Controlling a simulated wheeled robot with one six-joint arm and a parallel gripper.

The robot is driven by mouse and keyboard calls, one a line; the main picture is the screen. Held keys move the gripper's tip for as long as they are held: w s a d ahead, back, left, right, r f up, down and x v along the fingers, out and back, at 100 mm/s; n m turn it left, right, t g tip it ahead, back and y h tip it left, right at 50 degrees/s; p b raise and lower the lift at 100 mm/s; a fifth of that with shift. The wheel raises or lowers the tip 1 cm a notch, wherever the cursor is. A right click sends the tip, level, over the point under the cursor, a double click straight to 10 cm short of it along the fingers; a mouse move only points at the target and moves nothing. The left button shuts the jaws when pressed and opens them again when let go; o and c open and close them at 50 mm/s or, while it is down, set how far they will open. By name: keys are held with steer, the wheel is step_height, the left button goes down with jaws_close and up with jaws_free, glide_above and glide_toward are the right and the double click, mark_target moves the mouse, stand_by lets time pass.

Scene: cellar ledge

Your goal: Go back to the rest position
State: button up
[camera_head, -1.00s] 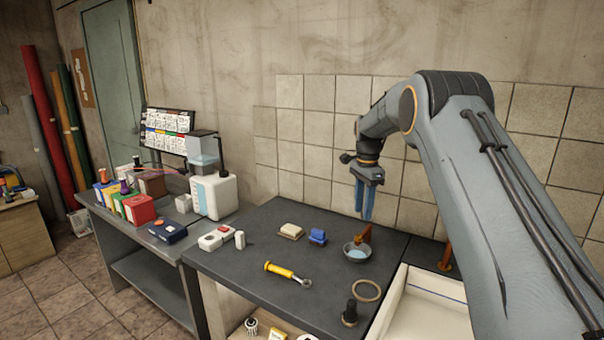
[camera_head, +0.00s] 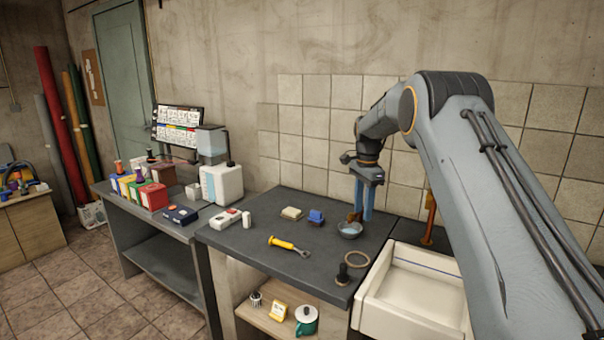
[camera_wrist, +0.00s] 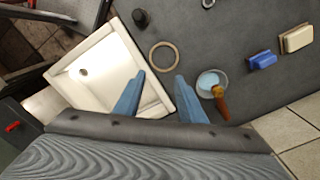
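My gripper (camera_head: 363,200) hangs from my arm over the back right of the dark worktop (camera_head: 262,212), fingers pointing down. In the wrist view its two blue fingers (camera_wrist: 154,98) are spread apart with nothing between them. A small bowl with pale blue content (camera_head: 349,230) stands on the worktop close to the fingers in the head view. In the wrist view the bowl (camera_wrist: 209,84) lies to the right of the fingers, with a brown-orange handled thing (camera_wrist: 220,102) at it.
A white sink (camera_head: 412,290) adjoins the worktop on the right. A ring (camera_head: 357,259), a black knob-like object (camera_head: 342,275), a yellow-handled tool (camera_head: 287,245), a blue block (camera_head: 316,217) and a beige block (camera_head: 291,213) lie on the worktop. A tiled wall (camera_head: 305,130) stands behind.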

steer(key=s+f+n+b, duration=0.3)
steer(key=s+f+n, duration=0.1)
steer(key=s, duration=0.9)
steer(key=s+f+n+b, duration=0.3)
steer(key=s+f+n, duration=0.1)
steer(key=s, duration=1)
steer(key=s+f+n+b, duration=0.4)
steer(key=s+f+n, duration=0.1)
steer(key=s, duration=0.9)
steer(key=shift+n+t, duration=0.4)
steer(key=shift+n, duration=0.2)
steer(key=c, duration=0.3)
